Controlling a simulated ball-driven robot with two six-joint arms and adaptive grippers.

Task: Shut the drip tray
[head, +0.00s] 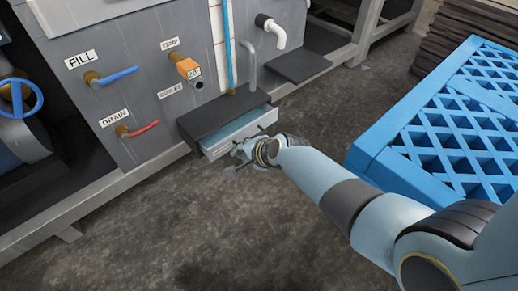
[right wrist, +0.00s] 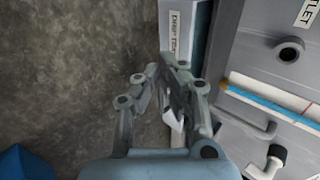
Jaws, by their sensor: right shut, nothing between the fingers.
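The drip tray (head: 215,152) is a grey drawer low on the machine, partly pulled out, with a light blue inside showing under its dark housing. Its labelled front also shows in the right wrist view (right wrist: 175,35), where the label is partly cut off. My right gripper (head: 238,160) is shut and empty, right at the tray's front face. In the right wrist view its fingers (right wrist: 170,72) lie close beside the front; I cannot tell whether they touch it. My left gripper is not in view.
A blue lattice pallet (head: 440,130) stands at the right, near my right arm. A fill handle (head: 118,76), a red drain handle (head: 143,129) and an outlet pipe (head: 198,84) stick out of the machine. The grey floor in front is clear.

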